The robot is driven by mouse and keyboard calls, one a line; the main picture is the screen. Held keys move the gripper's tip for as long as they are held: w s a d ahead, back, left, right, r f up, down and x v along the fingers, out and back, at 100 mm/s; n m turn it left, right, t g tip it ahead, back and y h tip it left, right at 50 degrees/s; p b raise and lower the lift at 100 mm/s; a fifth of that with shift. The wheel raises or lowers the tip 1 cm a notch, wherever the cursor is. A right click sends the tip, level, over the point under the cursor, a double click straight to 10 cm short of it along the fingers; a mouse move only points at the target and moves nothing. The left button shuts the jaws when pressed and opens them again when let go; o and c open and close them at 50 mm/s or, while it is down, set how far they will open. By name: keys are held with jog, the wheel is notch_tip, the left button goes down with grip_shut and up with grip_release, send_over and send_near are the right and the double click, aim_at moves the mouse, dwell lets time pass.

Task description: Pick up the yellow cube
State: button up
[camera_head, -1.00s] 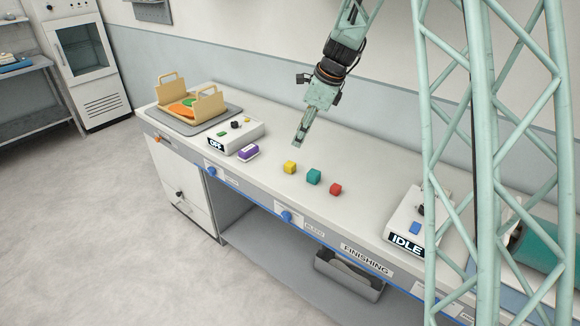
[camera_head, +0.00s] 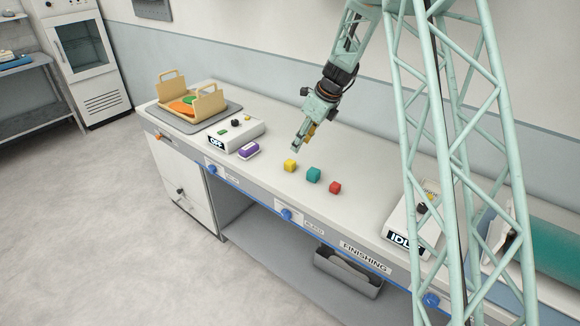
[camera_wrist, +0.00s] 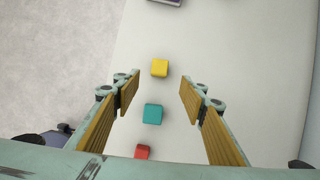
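The yellow cube (camera_head: 290,165) sits on the white bench, leftmost of three cubes in a row. It also shows in the wrist view (camera_wrist: 159,68), ahead of and between the fingertips. My gripper (camera_head: 303,143) is above the bench, a little up and right of the yellow cube in the head view. In the wrist view my gripper (camera_wrist: 157,92) has its two yellow-padded fingers wide apart with nothing held. The teal cube (camera_head: 313,175) and the red cube (camera_head: 335,187) sit to the right of the yellow one. The red cube (camera_wrist: 142,152) is partly hidden in the wrist view.
A purple block (camera_head: 248,151) lies left of the cubes, by a control box reading OFF (camera_head: 240,136). A tan tray-like holder (camera_head: 208,106) stands on a grey mat farther left. Another control box (camera_head: 405,222) is at the right. The bench behind the cubes is clear.

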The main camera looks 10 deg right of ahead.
aim_at(290, 162)
jog(key=shift+f, duration=0.1)
jog(key=shift+b+x, duration=0.55)
jog(key=shift+x, duration=3.65)
jog(key=shift+f, duration=0.1)
jog(key=shift+b+x, duration=0.5)
jog(key=shift+x, duration=2)
jog(key=shift+w+a, duration=0.1)
jog(key=c, duration=0.8)
